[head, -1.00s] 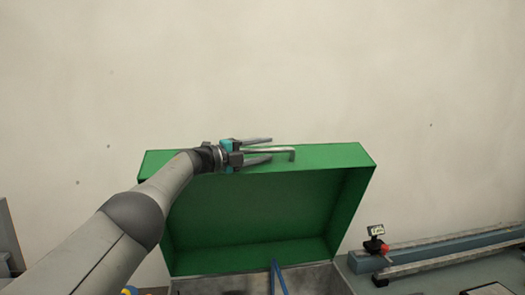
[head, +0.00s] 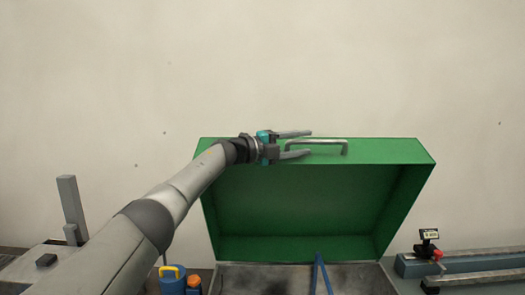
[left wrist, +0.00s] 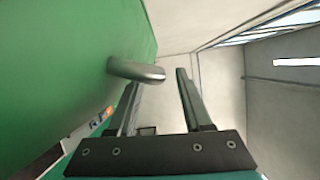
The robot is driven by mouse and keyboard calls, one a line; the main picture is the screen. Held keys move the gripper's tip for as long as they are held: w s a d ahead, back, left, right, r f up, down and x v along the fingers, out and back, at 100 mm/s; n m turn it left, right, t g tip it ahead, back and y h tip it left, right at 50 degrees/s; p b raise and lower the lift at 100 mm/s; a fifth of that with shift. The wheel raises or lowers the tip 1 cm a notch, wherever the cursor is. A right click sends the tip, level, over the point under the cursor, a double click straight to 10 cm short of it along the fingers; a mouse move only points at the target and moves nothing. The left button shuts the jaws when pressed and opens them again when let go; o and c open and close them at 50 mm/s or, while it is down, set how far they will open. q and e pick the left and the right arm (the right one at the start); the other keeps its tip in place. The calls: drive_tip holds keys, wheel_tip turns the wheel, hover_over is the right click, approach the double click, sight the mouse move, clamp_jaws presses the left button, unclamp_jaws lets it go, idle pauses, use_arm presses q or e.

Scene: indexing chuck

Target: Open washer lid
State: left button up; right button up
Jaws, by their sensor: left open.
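The green washer lid (head: 300,200) stands raised above the washer basin (head: 262,280), its hollow inside facing me. A metal bar handle (head: 318,143) sits on the lid's upper edge face. My left gripper (head: 303,144) is open, with its fingers pointing right at the left end of the handle. The handle is not gripped. My right gripper is not in view.
A blue bar (head: 318,275) rises from the basin. A blue bottle with a yellow top (head: 172,281) stands to the left. A blue-grey rail with a small display (head: 429,235) lies to the right. The wall behind is bare.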

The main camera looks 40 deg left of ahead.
use_arm(q)
drive_tip(key=b+v, duration=0.3)
drive_tip(key=v, duration=0.8)
drive_tip(key=shift+r, duration=0.1)
